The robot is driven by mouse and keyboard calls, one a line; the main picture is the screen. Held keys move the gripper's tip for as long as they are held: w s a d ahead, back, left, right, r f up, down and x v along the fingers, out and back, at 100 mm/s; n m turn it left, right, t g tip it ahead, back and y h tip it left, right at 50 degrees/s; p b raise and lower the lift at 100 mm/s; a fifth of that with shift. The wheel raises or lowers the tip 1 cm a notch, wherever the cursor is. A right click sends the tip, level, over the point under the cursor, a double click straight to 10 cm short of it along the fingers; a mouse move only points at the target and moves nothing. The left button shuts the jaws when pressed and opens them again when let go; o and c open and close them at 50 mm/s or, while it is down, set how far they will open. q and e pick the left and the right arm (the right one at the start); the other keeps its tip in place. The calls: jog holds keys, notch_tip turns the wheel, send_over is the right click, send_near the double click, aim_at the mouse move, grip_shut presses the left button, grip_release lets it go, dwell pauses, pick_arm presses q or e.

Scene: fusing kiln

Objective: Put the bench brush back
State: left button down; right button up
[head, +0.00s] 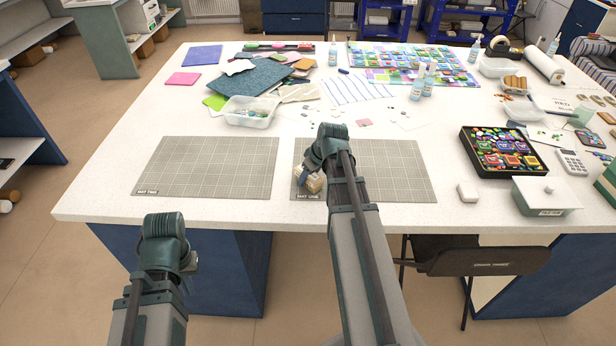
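A small block with pale, cream bristle-like sides (315,184), which looks like the bench brush, is at the left front part of the right grey mat (395,175). My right gripper (309,178) is right over it, and its wrist and arm hide part of it. Whether the fingers are closed on it, and whether it touches the mat, I cannot tell. My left gripper (188,264) is in front of the table's front edge, low and away from everything. Its fingers are mostly hidden behind its wrist.
The left grey mat (205,166) is bare. A clear tub (249,112) and glass sheets (262,78) lie behind it. At right are a black tray of colourful pieces (500,152), a calculator (572,162) and a lidded tub (545,196). A chair (485,262) stands at the front.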

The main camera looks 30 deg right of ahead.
jog(key=o, duration=0.3)
jog(key=shift+r, duration=0.15)
jog(key=shift+r, duration=0.15)
jog(key=p+v, duration=1.1)
jog(key=v, duration=0.1)
